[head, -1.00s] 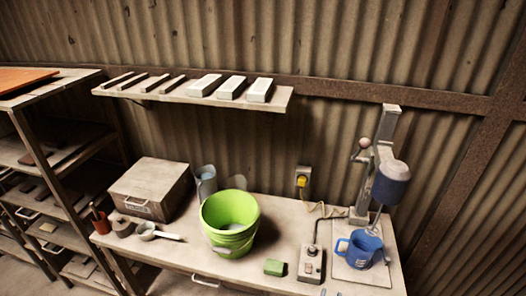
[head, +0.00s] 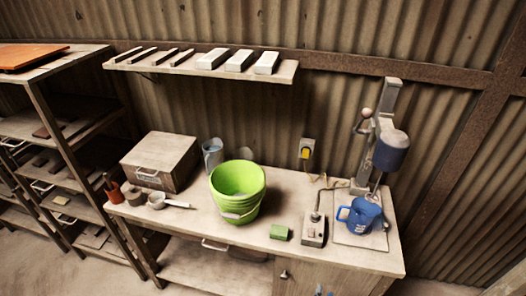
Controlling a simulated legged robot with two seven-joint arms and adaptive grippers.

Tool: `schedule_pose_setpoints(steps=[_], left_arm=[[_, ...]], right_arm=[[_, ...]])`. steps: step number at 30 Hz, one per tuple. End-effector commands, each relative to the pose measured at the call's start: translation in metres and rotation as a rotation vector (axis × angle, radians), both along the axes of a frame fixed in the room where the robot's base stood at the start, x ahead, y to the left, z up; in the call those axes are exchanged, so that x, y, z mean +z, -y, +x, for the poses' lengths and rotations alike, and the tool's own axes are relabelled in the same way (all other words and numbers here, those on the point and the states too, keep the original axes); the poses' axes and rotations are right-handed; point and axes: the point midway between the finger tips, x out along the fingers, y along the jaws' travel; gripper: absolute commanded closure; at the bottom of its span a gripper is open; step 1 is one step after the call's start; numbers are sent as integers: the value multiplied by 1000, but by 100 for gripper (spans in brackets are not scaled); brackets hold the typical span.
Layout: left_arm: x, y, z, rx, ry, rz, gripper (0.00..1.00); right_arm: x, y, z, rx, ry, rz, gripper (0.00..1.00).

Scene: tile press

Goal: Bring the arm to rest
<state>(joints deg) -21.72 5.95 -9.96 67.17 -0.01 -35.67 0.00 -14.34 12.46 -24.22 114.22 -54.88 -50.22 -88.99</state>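Neither of my grippers shows in the head view, and no arm of mine can be made out. The workbench (head: 289,206) stands against the corrugated wall. On its right end a blue jug (head: 361,217) sits under the blue-headed stand mixer (head: 391,150), with the mixer's shaft reaching down towards it. A green bucket (head: 238,190) stands at the middle of the bench. A green block (head: 279,232) and a small control box (head: 314,230) with a lever lie near the front edge.
A closed box (head: 160,160), a grey jug (head: 212,153), a scoop (head: 160,201) and a red cup (head: 113,193) stand at the bench's left. A wall shelf (head: 200,66) carries bars and pale blocks. A rack (head: 62,140) stands left. The bench front is bare in places.

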Motion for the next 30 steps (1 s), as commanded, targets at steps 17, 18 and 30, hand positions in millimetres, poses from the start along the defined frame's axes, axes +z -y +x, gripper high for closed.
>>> schedule_pose_setpoints(steps=[17, 18, 30], left_arm=[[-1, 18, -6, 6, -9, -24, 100], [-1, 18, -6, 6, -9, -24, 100], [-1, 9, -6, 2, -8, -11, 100]], right_arm=[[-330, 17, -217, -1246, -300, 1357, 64], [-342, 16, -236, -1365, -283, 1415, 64], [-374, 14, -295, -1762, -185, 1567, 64]])
